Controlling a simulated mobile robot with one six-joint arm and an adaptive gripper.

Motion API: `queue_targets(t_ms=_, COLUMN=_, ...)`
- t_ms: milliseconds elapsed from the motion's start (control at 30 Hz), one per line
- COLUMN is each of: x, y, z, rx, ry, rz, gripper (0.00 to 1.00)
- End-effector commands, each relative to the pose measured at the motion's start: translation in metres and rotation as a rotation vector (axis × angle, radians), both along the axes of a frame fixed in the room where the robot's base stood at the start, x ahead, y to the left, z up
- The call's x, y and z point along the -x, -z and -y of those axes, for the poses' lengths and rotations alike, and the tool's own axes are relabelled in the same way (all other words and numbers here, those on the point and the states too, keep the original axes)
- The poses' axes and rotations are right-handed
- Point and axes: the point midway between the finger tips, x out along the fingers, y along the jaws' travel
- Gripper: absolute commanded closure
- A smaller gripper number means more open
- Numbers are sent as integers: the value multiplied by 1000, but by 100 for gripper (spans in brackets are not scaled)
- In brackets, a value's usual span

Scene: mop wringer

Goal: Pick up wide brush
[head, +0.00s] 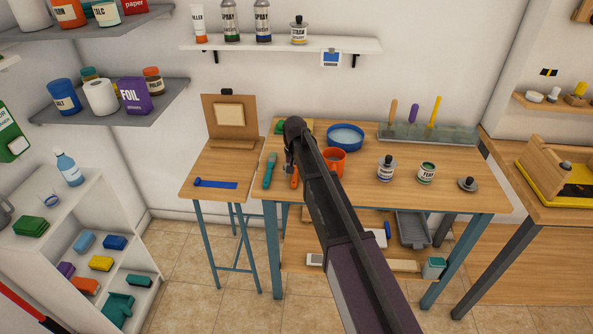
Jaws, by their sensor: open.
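My gripper (290,167) is at the far end of my dark arm, above the left part of the wooden worktable (330,196). It is small and partly hidden by the arm; it is open, and I see nothing held in it. A teal-handled tool (268,171) lies on the table just left of it. An orange-handled tool (294,181) lies right under or beside it, partly covered. At the back right, tan (393,111), purple (412,110) and yellow (434,111) handles stand up from a clear tray. I cannot tell which of these is the wide brush.
An orange mug (334,161) and a blue round dish (346,137) stand close right of my arm. Jars (386,169) (426,173) and a dark lid (468,184) are farther right. A small side table (222,170) holds an upright board. A shelf (340,45) hangs above.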

Motion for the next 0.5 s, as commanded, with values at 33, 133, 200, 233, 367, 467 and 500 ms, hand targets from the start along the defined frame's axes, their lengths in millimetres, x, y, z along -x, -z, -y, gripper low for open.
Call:
queue_targets(t_ms=33, x=0, y=6, z=0, rx=0, ry=0, rz=0, gripper=28)
queue_targets(t_ms=133, x=0, y=10, z=0, rx=0, ry=0, rz=0, gripper=28)
queue_targets(t_ms=200, x=0, y=11, z=0, rx=0, ry=0, rz=0, gripper=28)
queue_targets(t_ms=233, x=0, y=11, z=0, rx=0, ry=0, rz=0, gripper=28)
queue_targets(t_ms=367, x=0, y=11, z=0, rx=0, ry=0, rz=0, gripper=28)
queue_targets(t_ms=467, x=0, y=11, z=0, rx=0, ry=0, rz=0, gripper=28)
queue_targets(t_ms=500, x=0, y=11, z=0, rx=0, ry=0, rz=0, gripper=28)
